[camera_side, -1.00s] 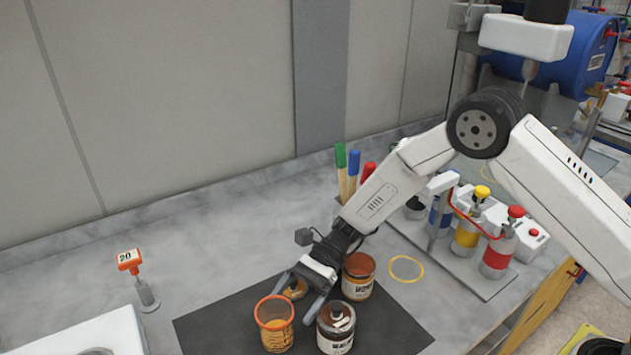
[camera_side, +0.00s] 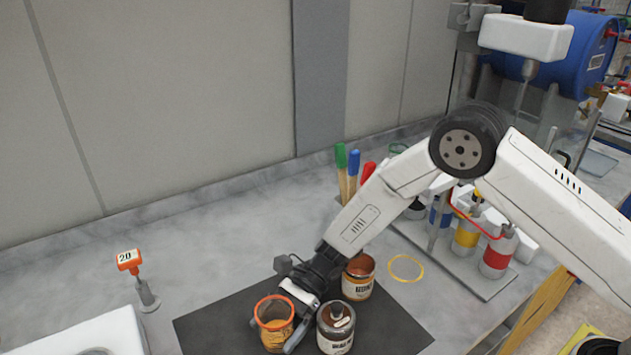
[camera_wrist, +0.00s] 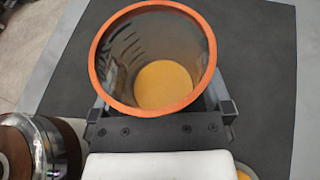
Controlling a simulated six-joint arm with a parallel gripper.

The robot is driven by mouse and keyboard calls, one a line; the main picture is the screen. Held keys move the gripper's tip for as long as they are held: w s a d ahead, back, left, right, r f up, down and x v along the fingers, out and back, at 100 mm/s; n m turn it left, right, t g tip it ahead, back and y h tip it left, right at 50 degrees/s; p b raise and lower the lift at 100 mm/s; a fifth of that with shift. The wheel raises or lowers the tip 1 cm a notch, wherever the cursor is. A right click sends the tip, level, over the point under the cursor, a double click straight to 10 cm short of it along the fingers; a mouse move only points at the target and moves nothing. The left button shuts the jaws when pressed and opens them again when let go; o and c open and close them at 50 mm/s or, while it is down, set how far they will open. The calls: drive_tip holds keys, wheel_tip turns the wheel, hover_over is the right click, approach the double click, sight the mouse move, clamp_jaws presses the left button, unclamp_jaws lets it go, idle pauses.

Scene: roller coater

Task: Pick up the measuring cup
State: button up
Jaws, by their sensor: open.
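The measuring cup (camera_side: 273,325) is a clear cup with an orange rim and orange-yellow contents, standing upright on a dark mat (camera_side: 215,325). My gripper (camera_side: 270,334) is low at the cup, with one finger showing on its near right side. In the wrist view the cup (camera_wrist: 120,62) fills the upper middle, seen from above into its opening. My gripper (camera_wrist: 162,105) has its fingers on the left and right of the cup, partly hidden beneath its rim. The jaws are open, and I cannot tell whether they touch the cup.
A brown-topped jar (camera_side: 336,328) stands close right of the cup; its side also shows in the wrist view (camera_wrist: 62,145). Another labelled jar (camera_side: 358,277) is behind it.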

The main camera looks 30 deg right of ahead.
idle(0.4)
drive_tip(key=c, duration=1.1)
drive_tip(key=shift+o, duration=0.2)
drive_tip(key=shift+r, duration=0.15)
wheel_tip(320, 180, up, 10)
